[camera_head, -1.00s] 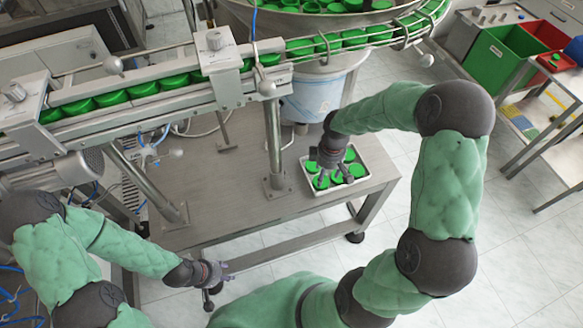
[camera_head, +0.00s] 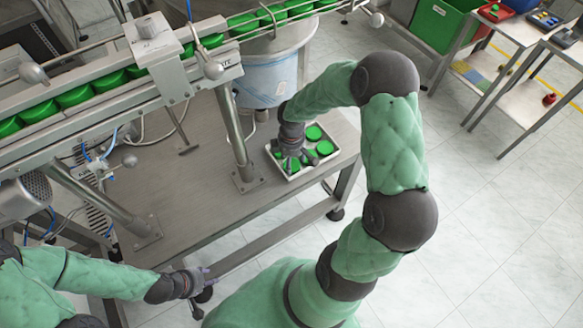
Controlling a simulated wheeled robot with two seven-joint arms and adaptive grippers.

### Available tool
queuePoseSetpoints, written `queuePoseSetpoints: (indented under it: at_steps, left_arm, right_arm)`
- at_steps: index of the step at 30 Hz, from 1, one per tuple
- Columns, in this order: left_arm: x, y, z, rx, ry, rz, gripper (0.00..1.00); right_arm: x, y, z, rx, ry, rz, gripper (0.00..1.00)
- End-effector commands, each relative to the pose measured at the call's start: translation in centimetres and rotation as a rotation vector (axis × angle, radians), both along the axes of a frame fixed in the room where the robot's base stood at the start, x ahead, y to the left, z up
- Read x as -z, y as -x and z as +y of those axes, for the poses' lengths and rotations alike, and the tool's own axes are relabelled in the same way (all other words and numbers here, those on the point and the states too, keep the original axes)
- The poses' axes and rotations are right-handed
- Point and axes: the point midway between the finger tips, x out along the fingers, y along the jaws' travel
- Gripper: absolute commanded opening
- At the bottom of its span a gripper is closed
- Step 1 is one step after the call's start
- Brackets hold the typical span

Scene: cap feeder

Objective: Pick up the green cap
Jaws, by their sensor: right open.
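Several green caps (camera_head: 325,147) lie in a white tray (camera_head: 296,175) on the right end of the steel table. My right gripper (camera_head: 293,165) points down over the left part of the tray, with its fingers spread around or just above a cap; I cannot tell whether they touch it. The gripper hides part of the caps there. My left gripper (camera_head: 207,283) is off the table's front edge, away from the tray, and its fingers are too small to read.
A conveyor (camera_head: 85,92) with a row of green caps crosses above the table on metal posts (camera_head: 235,135). A round feeder bowl (camera_head: 285,45) stands behind. A green bin (camera_head: 440,25) and side tables (camera_head: 520,45) are at the upper right.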

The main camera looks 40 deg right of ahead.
Motion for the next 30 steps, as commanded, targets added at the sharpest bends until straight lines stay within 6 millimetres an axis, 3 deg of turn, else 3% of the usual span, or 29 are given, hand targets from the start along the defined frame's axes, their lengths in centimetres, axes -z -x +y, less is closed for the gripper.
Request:
queuePoseSetpoints:
  at_steps: [1,6,12,14,17,30]
  left_arm:
    - [0.8,0.0,0.0,0.0,0.0,0.0,0.4]
    - [1.4,0.0,0.0,0.0,0.0,0.0,0.4]
    - [1.2,0.0,0.0,0.0,0.0,0.0,0.4]
    - [1.2,0.0,0.0,0.0,0.0,0.0,0.4]
    - [1.2,0.0,0.0,0.0,0.0,0.0,0.4]
    - [1.2,0.0,0.0,0.0,0.0,0.0,0.4]
  right_arm:
    - [1.2,0.0,0.0,0.0,-0.001,0.001,0.65]
    - [2.8,0.0,0.1,0.001,-0.002,0.001,0.65]
    - [2.8,0.1,0.1,0.0,-0.002,0.002,0.65]
    - [2.8,0.1,0.1,0.0,-0.002,0.002,0.56]
    - [2.7,0.1,0.1,0.0,-0.002,0.002,0.53]
    - [2.6,0.1,0.1,0.001,-0.002,0.001,0.52]
